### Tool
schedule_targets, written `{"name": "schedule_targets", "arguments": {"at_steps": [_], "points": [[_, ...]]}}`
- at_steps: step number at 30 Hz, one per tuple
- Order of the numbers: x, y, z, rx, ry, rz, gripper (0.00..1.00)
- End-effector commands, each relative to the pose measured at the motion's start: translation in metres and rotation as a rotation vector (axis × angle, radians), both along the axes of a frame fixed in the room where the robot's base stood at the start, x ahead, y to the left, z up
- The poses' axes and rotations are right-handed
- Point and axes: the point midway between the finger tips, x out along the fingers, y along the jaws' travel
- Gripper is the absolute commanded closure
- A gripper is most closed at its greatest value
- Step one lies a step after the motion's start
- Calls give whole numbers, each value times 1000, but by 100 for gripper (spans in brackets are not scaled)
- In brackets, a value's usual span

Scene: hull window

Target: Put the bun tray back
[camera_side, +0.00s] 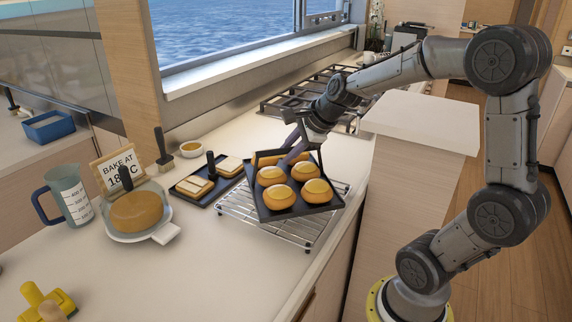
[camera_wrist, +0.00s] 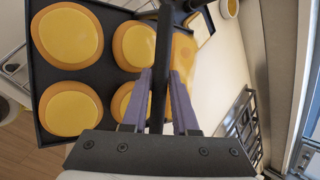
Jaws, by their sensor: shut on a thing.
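The bun tray (camera_side: 262,213) is a dark square tray with several round golden buns (camera_side: 278,197). It is over the wire rack (camera_side: 232,212), turned at an angle to it; I cannot tell whether it touches the rack. My gripper (camera_side: 293,150) is above the tray's far side, its purple fingers pointing down. In the wrist view my gripper (camera_wrist: 160,82) is shut on the tray's upright black handle (camera_wrist: 163,45), one finger on each side. The tray (camera_wrist: 108,76) fills the left of that view, and the fingers hide part of the buns there.
Left of the rack is a dark tray with pale slices (camera_side: 194,186) and a black upright handle. Further left are a cake on a white stand (camera_side: 137,212), a "BAKE AT" sign (camera_side: 118,168) and a measuring jug (camera_side: 70,200). A hob (camera_side: 315,95) lies behind.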

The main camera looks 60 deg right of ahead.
Motion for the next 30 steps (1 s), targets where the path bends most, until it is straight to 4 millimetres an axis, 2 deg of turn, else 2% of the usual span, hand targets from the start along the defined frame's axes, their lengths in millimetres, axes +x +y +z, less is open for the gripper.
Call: {"name": "schedule_targets", "arguments": {"at_steps": [4, 7, 14, 27, 28, 30], "points": [[6, -3, -3, -3, -8, -3, 100], [12, -5, -14, -3, -5, -1, 100], [11, -5, -38, -3, -8, -1, 100], [11, -5, -42, -3, -8, -2, 100], [10, -4, -46, 0, -2, 0, 71], [10, -4, -45, 0, -2, 0, 58]]}}
